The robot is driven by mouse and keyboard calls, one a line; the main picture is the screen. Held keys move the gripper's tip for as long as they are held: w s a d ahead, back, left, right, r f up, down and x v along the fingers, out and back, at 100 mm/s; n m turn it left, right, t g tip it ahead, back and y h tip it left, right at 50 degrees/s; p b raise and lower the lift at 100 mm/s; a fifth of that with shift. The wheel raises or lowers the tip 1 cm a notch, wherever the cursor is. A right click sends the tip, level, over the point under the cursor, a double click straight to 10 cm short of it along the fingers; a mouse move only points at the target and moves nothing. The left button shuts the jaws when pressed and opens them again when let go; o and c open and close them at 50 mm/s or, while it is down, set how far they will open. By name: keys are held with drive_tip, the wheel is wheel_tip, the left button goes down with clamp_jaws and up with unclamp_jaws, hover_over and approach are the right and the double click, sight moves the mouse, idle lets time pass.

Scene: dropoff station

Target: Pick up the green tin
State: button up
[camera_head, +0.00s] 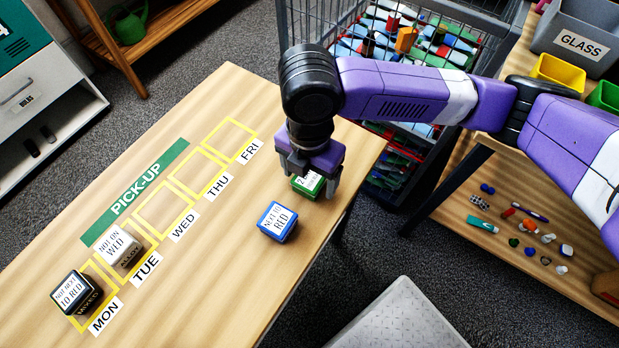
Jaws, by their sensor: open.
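The green tin (309,186) stands on the wooden table near its right edge. It carries a white label on top, partly hidden by my gripper. My gripper (310,180) points down over the green tin, with its open fingers around or just above the tin's sides; I cannot tell whether they touch it. The tin appears to rest on the table.
A blue tin (277,222) stands close by, front left of the green tin. A wire cage (420,150) stands behind the table. The table middle is clear.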

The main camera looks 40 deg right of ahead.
drive_tip(key=shift+f, duration=0.25)
drive_tip(key=c, duration=1.5)
drive_tip(key=shift+c, duration=0.2)
drive_tip(key=shift+r, duration=0.1)
